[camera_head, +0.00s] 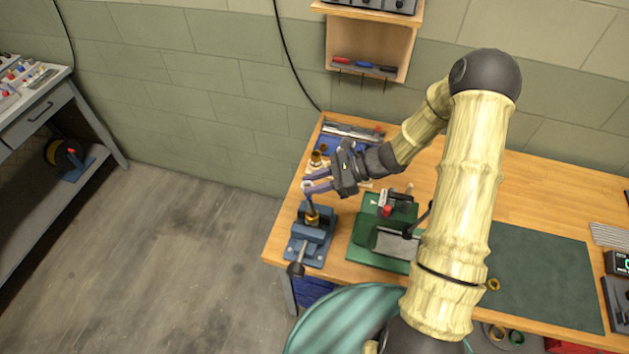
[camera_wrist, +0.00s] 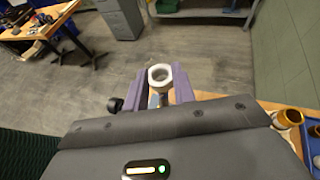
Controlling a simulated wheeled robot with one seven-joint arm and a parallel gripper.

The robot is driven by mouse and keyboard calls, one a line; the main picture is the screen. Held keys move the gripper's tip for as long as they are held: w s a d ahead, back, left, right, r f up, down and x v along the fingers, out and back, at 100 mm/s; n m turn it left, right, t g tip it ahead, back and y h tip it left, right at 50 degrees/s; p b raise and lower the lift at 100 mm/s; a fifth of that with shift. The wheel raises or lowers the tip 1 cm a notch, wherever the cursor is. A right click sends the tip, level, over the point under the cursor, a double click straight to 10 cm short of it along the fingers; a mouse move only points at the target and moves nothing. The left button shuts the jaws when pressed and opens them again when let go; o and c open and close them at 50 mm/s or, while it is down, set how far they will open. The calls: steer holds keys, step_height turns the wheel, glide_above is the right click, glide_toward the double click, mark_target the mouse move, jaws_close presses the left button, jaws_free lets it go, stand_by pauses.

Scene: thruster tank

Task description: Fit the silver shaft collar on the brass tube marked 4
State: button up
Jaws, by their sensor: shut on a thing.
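My gripper (camera_head: 312,184) is shut on the silver shaft collar (camera_wrist: 160,73), a pale ring held between the purple fingertips in the wrist view. In the head view the collar (camera_head: 307,185) is small and partly hidden by the fingers. A brass tube (camera_head: 312,216) stands upright in a blue vise (camera_head: 313,238) at the bench's left front corner. The collar is above the tube and looks apart from it; exact alignment cannot be told. No number 4 is readable on the tube.
More brass pieces (camera_head: 317,158) stand behind the gripper, near a blue tray (camera_head: 326,145). A green fixture (camera_head: 366,230) stands right of the vise. A dark green mat (camera_head: 540,275) lies at the bench's right. The bench's left edge is close to the vise.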

steer(key=shift+f+b, duration=0.6)
steer(key=shift+f, duration=0.55)
steer(key=o, duration=1)
steer(key=shift+o, duration=0.2)
steer(key=b+v, duration=0.4)
steer(key=v, duration=1.3)
steer(key=shift+d, duration=0.3)
